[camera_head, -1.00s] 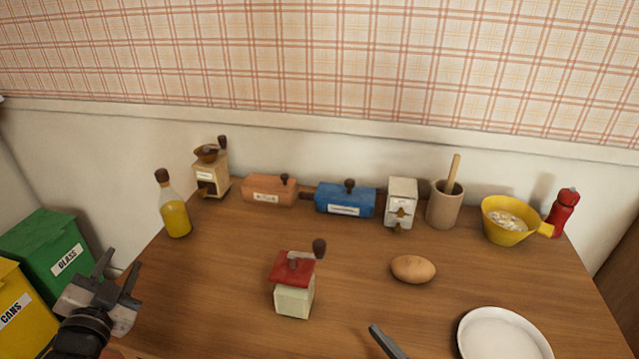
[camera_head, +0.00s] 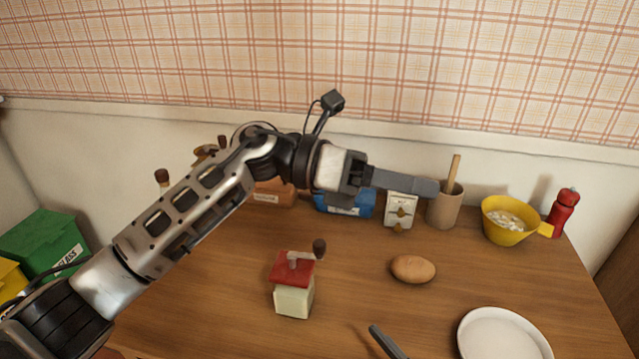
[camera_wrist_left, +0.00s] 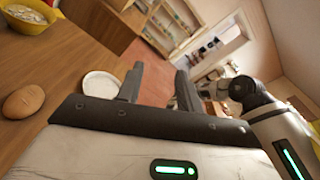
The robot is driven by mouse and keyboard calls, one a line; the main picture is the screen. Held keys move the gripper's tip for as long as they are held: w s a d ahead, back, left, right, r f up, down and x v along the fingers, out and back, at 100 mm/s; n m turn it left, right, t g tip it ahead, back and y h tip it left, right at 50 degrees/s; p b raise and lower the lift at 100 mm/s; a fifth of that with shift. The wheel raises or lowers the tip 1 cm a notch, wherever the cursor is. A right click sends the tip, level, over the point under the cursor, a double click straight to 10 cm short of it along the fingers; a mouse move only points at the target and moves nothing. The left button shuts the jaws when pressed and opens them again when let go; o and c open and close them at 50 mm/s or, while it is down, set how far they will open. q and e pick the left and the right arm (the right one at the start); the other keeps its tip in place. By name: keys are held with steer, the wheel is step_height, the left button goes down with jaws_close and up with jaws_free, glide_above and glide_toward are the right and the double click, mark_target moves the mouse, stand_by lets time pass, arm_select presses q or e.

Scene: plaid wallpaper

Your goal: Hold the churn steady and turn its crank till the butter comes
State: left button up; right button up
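The churn appears to be the small cream box with a red lid (camera_head: 293,285) and a crank with a dark knob (camera_head: 319,246), upright at the front middle of the table. Nothing touches it. My left gripper (camera_head: 405,182) is raised above the back of the table, pointing right, well behind and above the churn. The left wrist view shows its two fingers (camera_wrist_left: 159,70) apart with nothing between them. A dark grey bar (camera_head: 387,342) at the bottom edge may be a finger of my right gripper; its opening is not visible. No butter shows.
A blue box (camera_head: 345,203), a white dispenser (camera_head: 399,212), a utensil crock (camera_head: 444,207), a yellow bowl (camera_head: 508,220) and a red mill (camera_head: 563,213) line the back. The wood between is clear.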

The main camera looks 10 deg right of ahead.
mark_target(305, 297)
arm_select(q)
step_height(305, 297, down, 6)
steer(key=w+a+m+t+y, duration=0.1)
steer(key=a+m+t+y, duration=0.25)
steer(key=y, duration=0.65)
arm_select(e)
steer(key=shift+w+a, duration=0.1)
steer(key=shift+w, duration=0.05)
arm_select(q)
steer(key=w+a+r+t+y, duration=0.2)
steer(key=w+a+y, duration=0.3)
steer(key=a, duration=0.1)
steer(key=shift+w+a+m+y, duration=0.25)
steer(key=shift+a+m+y, duration=0.05)
steer(key=shift+m+y, duration=0.1)
arm_select(e)
steer(key=x, duration=1.5)
steer(key=shift+w, duration=0.35)
arm_select(q)
steer(key=shift+t, duration=0.25)
arm_select(e)
steer(key=shift+c, duration=0.3)
steer(key=c, duration=1.3)
steer(key=shift+o, duration=0.2)
